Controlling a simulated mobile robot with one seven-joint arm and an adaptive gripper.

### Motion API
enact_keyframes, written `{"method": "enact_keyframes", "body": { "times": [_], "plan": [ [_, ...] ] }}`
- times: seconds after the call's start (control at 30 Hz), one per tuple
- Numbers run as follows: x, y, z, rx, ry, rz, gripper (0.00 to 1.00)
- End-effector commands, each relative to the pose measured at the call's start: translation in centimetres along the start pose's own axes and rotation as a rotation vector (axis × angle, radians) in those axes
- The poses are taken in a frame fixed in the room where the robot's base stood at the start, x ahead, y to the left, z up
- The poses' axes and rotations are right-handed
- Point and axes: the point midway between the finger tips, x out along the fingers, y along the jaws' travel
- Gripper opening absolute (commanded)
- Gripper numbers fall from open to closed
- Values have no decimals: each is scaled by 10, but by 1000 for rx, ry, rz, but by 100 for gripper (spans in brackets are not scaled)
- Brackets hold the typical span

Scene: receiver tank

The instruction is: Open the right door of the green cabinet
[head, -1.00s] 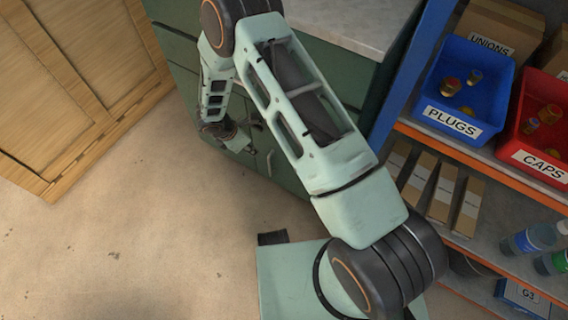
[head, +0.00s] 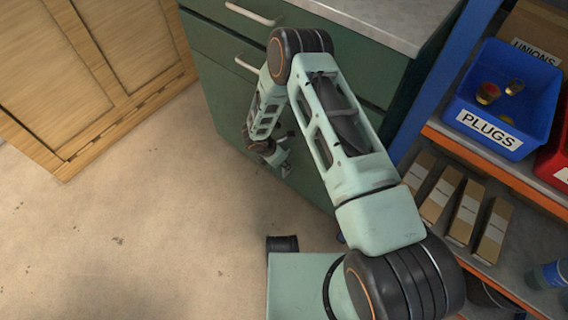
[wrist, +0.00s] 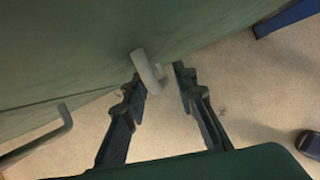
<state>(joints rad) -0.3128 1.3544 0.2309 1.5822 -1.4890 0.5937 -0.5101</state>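The green cabinet (head: 225,108) stands at the top middle of the head view, under a grey worktop. My gripper (head: 278,160) is low at its front in the head view, small and partly hidden by my arm. In the wrist view my gripper (wrist: 160,82) is open, its two fingers apart. A pale bar handle (wrist: 146,70) on the green front (wrist: 90,45) reaches between the fingertips, nearer the left finger, with a gap on the right. A second handle (wrist: 42,135) is to the left in the wrist view. The doors' outlines are mostly hidden.
Drawer handles (head: 250,14) are above on the cabinet. A wooden cabinet (head: 85,75) stands at the left. A blue-framed shelf at the right holds a blue PLUGS bin (head: 505,95) and several cardboard boxes (head: 465,212). The floor (head: 150,235) at lower left is clear.

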Motion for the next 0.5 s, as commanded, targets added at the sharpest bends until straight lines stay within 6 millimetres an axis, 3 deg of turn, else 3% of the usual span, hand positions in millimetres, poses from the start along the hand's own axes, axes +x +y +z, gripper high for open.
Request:
{"method": "enact_keyframes", "body": {
  "times": [0.33, 0.5],
  "plan": [
    [3, 1, 0, 0, 0, 1, 25],
    [3, 0, 0, 0, 0, 1, 6]
  ]
}}
